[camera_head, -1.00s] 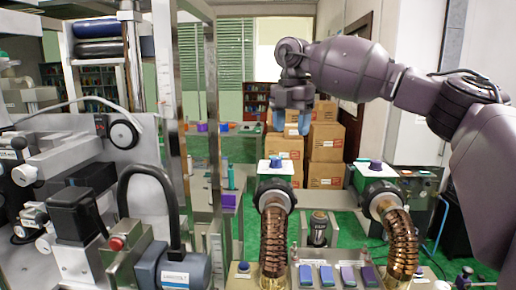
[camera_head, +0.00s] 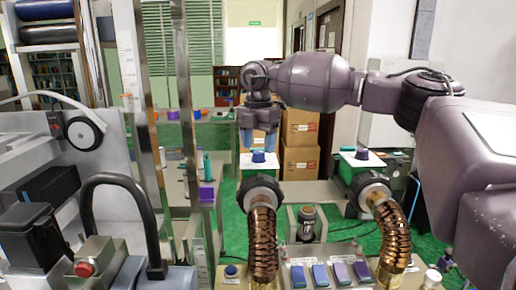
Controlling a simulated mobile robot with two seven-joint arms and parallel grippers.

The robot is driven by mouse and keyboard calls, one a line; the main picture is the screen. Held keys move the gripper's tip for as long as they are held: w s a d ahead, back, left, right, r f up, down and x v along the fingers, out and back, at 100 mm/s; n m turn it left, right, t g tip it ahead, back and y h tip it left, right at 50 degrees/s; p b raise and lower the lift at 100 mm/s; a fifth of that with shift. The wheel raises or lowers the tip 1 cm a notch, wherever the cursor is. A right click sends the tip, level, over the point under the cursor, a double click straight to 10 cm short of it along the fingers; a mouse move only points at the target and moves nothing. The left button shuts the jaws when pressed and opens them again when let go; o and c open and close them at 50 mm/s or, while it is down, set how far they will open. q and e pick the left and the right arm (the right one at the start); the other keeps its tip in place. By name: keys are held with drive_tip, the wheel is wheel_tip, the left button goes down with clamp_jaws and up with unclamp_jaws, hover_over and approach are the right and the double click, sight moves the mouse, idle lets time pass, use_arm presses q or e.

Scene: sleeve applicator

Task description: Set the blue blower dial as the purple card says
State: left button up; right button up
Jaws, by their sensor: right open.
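A blue dial (camera_head: 258,156) sits on a white-topped block above the left copper hose. A second, more purple-blue dial (camera_head: 362,153) sits on a similar block above the right hose. My right gripper (camera_head: 258,146) points down with its bluish fingers apart. Its fingertips appear just above or beside the left dial; the exact gap cannot be told. The dial's setting is too small to read. My left gripper is out of view.
Two copper hoses (camera_head: 263,245) rise in front of the blocks. Metal posts and machinery (camera_head: 130,80) crowd the left. Cardboard boxes (camera_head: 299,162) stand behind.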

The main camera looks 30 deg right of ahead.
drive_tip(key=shift+f, duration=1.15)
drive_tip(key=shift+c, duration=0.4)
drive_tip(key=c, duration=0.8)
drive_tip(key=shift+c, duration=0.2)
